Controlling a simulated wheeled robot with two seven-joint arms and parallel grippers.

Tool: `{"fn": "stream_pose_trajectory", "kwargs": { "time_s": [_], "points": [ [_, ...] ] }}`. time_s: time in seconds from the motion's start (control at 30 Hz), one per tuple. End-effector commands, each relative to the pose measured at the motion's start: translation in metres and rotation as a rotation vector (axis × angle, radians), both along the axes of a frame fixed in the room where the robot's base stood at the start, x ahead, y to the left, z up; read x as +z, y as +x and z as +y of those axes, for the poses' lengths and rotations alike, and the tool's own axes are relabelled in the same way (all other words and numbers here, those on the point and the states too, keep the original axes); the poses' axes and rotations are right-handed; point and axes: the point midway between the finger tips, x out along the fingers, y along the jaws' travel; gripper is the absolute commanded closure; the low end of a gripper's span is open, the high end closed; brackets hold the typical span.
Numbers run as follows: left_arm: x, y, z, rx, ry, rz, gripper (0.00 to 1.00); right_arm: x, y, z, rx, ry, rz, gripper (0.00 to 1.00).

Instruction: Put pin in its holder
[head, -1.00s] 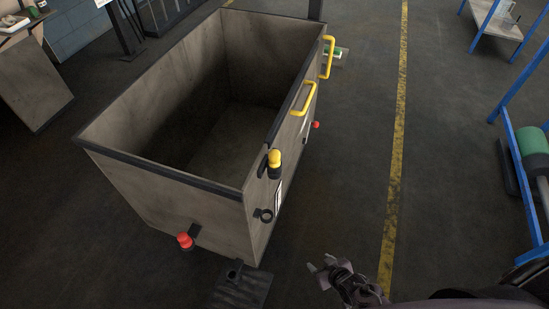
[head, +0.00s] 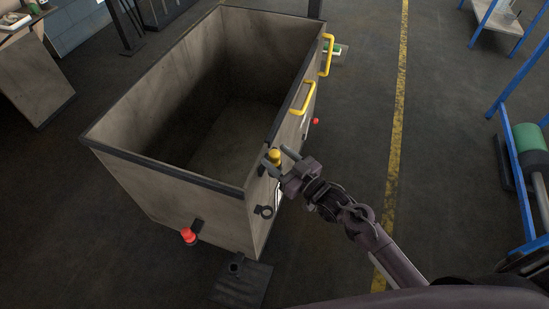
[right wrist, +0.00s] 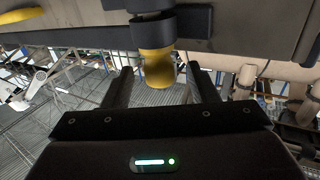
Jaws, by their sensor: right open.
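The yellow-topped pin (head: 274,154) is at the near right side of the grey cart (head: 170,188). In the right wrist view its yellow end (right wrist: 157,68) hangs from a dark mount, between my finger tips. My right gripper (head: 278,158) is open, with one finger on each side of the yellow end and a gap on both sides. A dark ring (head: 265,211) juts from the cart side below the pin; I cannot tell whether it is the holder. The gripper hides the pin's lower part in the head view. My left gripper is not in view.
Yellow handles (head: 303,99) and a red knob (head: 188,236) stick out from the cart. A dark floor block (head: 243,283) with a socket stands near its front corner. Blue racks (head: 520,180) stand at the right. The floor around the yellow line (head: 398,110) is clear.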

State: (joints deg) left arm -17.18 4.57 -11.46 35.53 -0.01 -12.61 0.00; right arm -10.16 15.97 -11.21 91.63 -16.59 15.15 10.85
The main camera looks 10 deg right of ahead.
Motion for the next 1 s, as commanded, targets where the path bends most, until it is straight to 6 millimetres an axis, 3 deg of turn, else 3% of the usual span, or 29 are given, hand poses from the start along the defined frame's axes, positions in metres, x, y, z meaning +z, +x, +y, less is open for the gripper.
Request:
{"fn": "stream_pose_trajectory", "kwargs": {
  "time_s": [0.13,0.4,0.77,1.0],
  "points": [
    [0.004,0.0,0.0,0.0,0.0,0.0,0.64,0.001,0.015,0.008,-0.001,-0.001,0.0,0.47],
    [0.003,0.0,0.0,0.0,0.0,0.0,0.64,-0.001,0.018,0.01,-0.001,-0.003,0.001,0.47],
    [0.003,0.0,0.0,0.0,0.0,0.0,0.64,-0.001,0.017,0.01,-0.001,-0.003,0.001,0.94],
    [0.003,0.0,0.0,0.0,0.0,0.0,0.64,0.0,0.017,0.01,-0.001,-0.002,0.0,0.96]
  ]
}}
